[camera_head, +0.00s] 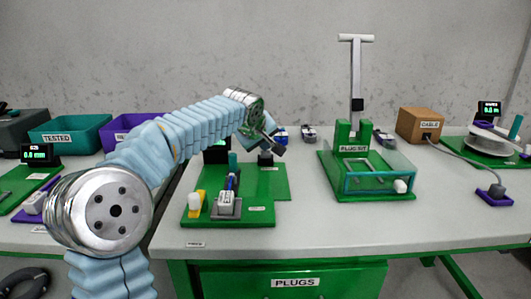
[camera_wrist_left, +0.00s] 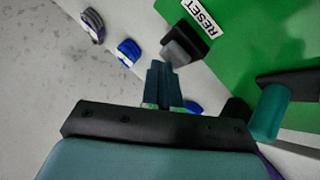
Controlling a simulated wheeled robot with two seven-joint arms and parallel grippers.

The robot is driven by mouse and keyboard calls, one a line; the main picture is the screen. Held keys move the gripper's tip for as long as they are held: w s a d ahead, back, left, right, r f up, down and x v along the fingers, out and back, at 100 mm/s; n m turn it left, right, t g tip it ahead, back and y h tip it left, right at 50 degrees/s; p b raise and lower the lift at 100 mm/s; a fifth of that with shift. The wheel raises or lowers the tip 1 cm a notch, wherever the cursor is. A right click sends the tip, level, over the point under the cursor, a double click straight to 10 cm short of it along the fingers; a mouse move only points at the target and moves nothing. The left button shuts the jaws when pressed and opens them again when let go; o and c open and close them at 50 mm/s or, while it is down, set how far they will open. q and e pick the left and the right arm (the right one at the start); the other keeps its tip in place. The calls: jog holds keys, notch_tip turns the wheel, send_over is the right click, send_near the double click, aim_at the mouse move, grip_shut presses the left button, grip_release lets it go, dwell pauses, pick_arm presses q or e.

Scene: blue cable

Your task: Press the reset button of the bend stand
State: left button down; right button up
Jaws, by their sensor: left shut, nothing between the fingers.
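The bend stand has a green base (camera_head: 270,185) in the middle of the table, and its green surface also fills the right of the left wrist view (camera_wrist_left: 240,50). The reset button (camera_wrist_left: 184,43) is a dark block with a grey top, beside a white RESET label (camera_wrist_left: 203,17). In the head view, the button (camera_head: 265,158) is a small dark block under my left gripper. My left gripper (camera_head: 279,148) is shut and empty. In the left wrist view, its closed fingertips (camera_wrist_left: 159,66) are close to the button; I cannot tell whether they touch. My right gripper is not in view.
A teal post (camera_wrist_left: 268,112) stands on the stand near my gripper. A grey holder (camera_head: 228,205) and a yellow-and-white part (camera_head: 194,205) sit at its front. Small plugs (camera_head: 308,132) lie behind. A green plug kit (camera_head: 375,170) stands to the right, with clear table between.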

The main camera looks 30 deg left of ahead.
aim_at(264, 153)
pick_arm(q)
jog(key=shift+f, duration=0.2)
jog(key=shift+r, duration=0.1)
jog(key=shift+r+p, duration=0.65)
jog(key=shift+r, duration=0.25)
notch_tip(264, 153, up, 3)
jog(key=p, duration=0.2)
jog(key=shift+r+p, duration=0.15)
jog(key=shift+p, duration=0.2)
jog(key=shift+r+p, duration=0.45)
jog(key=shift+r, duration=0.35)
